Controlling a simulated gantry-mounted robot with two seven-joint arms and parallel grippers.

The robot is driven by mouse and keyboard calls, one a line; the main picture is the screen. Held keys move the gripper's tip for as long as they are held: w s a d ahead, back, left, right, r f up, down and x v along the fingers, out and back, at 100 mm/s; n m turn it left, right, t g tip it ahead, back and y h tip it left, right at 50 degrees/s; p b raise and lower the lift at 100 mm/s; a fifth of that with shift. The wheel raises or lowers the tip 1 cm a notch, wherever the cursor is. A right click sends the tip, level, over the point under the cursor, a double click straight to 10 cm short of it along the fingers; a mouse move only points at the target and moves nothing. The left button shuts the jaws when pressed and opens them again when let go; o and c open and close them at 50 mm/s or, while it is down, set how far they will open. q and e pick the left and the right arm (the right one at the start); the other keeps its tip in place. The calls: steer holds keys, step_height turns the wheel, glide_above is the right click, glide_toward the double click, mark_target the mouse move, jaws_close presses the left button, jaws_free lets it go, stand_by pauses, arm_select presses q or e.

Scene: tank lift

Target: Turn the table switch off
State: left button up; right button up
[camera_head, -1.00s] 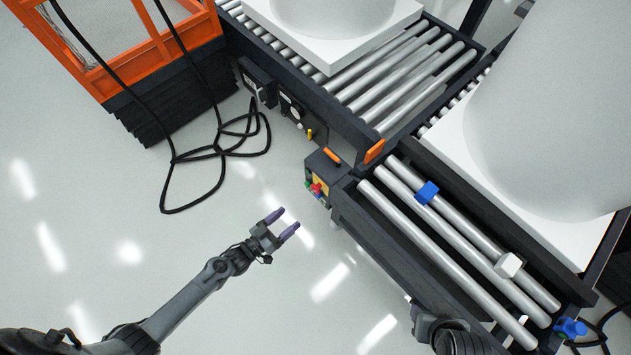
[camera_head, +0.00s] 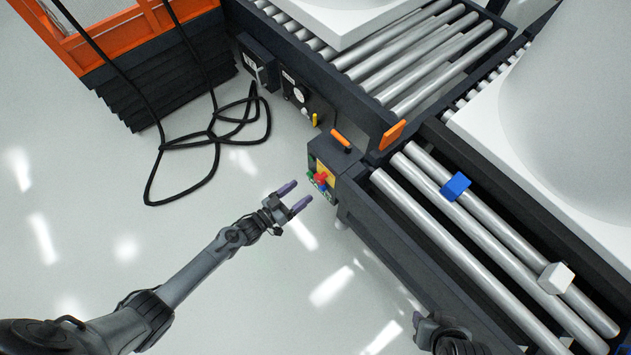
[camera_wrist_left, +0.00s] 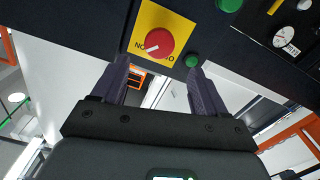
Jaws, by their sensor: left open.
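The table switch is a red rotary knob on a yellow plate, on the front of a dark control box (camera_head: 336,156) at the near corner of the roller table. In the head view the red knob (camera_head: 321,179) is small. In the left wrist view the red knob (camera_wrist_left: 159,42) shows clearly on its yellow plate, with part of the lettering visible. My left gripper (camera_head: 297,196) is open and empty, just left of and below the box, apart from it. In the left wrist view its fingertips (camera_wrist_left: 160,67) lie either side of and just below the knob.
Green buttons (camera_wrist_left: 192,61) sit near the knob. The roller table (camera_head: 455,235) carries a blue block (camera_head: 455,187) and a white block (camera_head: 556,278). A second conveyor with a gauge panel (camera_head: 298,95) stands behind. Black cables (camera_head: 205,145) lie on the open floor to the left.

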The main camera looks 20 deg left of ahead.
mark_target(317, 180)
arm_select(q)
steer(key=b+x, duration=0.3)
steer(key=x, duration=0.4)
steer(key=shift+w+d+f, duration=0.1)
steer(key=shift+w+d, duration=0.15)
steer(key=shift+d, duration=0.05)
steer(key=c, duration=1.1)
steer(key=shift+o, duration=0.2)
